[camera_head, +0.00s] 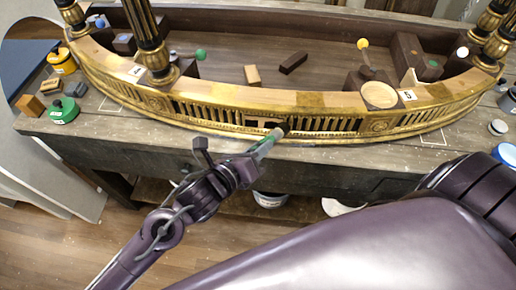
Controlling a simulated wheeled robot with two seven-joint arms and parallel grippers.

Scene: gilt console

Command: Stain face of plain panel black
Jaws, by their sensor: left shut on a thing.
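The curved gilt console (215,97) lies across the workbench, its fluted front towards me. A small plain wood-coloured panel (264,121) with dark patches beside it shows in the middle of that front; I take it for the plain panel. My left gripper (246,160) is shut on a slim grey-green pen-like tool (265,143). The tool's dark tip is at the right end of the panel; I cannot tell whether it touches. The gripper is just below and in front of the console's edge. My right gripper is not in view.
On the bench at left are a green-lidded pot (63,111), a yellow pot (61,62) and small blocks. Two loose blocks (252,76) (293,63) and a round pale dish (379,95) are on the console side. A blue-lidded tub (506,154) stands at right.

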